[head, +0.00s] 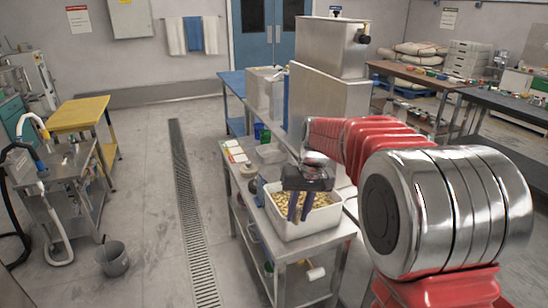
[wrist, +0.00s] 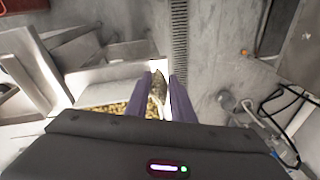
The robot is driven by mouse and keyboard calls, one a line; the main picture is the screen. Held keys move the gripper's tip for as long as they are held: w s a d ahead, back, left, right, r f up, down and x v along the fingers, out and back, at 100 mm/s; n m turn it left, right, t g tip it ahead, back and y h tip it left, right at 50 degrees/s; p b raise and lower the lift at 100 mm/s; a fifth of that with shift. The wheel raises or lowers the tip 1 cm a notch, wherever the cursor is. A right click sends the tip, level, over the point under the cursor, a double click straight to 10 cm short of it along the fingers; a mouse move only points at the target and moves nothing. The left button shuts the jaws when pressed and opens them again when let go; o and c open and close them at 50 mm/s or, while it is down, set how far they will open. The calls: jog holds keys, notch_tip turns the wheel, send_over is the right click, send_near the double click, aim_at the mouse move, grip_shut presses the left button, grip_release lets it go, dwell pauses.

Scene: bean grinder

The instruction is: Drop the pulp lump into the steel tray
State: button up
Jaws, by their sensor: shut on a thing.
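My gripper (head: 299,212) points down over a white bin (head: 318,228) of pale, bean-like pieces on the steel table. In the wrist view its two purple fingers are shut on a small greyish-brown lump (wrist: 159,89), seemingly the pulp lump. The lump sits between the fingertips, above or beside the bin contents (wrist: 110,110); its exact height is unclear. In the head view I cannot make out the lump between the fingers. A grey tray (head: 271,154) farther back on the same table may be the steel tray; I cannot be sure.
A tall steel machine (head: 325,98) stands right behind the bin. Small bottles and a green container (head: 261,133) crowd the table's far part. A bucket (head: 112,260) and a floor drain (head: 190,215) lie left, with open floor between.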

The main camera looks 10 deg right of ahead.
jog(key=s+f, duration=0.3)
jog(key=f, duration=1)
jog(key=s+d+f, duration=0.1)
jog(key=s+f, duration=0.2)
jog(key=f, duration=1)
jog(key=shift+s+d, duration=0.2)
jog(key=shift+s, duration=0.2)
jog(key=shift+s, duration=0.1)
